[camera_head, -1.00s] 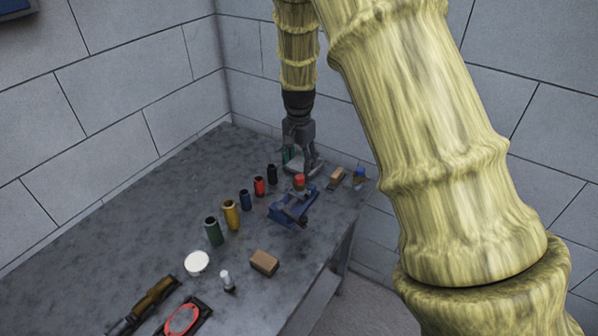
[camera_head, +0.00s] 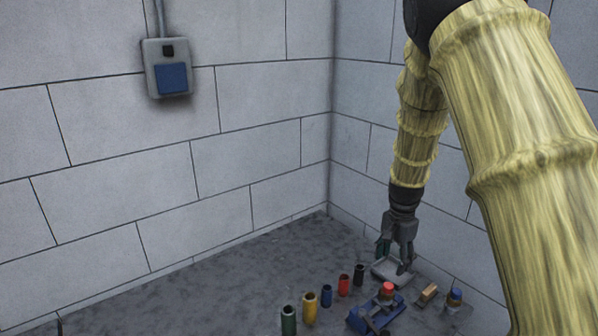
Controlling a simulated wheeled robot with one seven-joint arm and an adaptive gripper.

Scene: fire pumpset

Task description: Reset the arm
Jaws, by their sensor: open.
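My arm (camera_head: 530,150) is wrapped in a yellow, bark-like cover and fills the right side of the head view. Its forearm hangs down towards the far corner of the grey table (camera_head: 250,270). My gripper (camera_head: 395,262) is dark grey, points down and has its fingers apart. It is over or just in front of a small grey tray (camera_head: 390,270); whether it touches the tray I cannot tell. A green item beside the left finger is partly hidden.
Black (camera_head: 360,274), red (camera_head: 343,285), blue (camera_head: 326,295), yellow (camera_head: 309,308) and green (camera_head: 289,320) cylinders stand in a row. A blue vise-like device (camera_head: 375,314) and a tan block (camera_head: 428,294) are nearby. A switch box (camera_head: 166,72) is on the wall.

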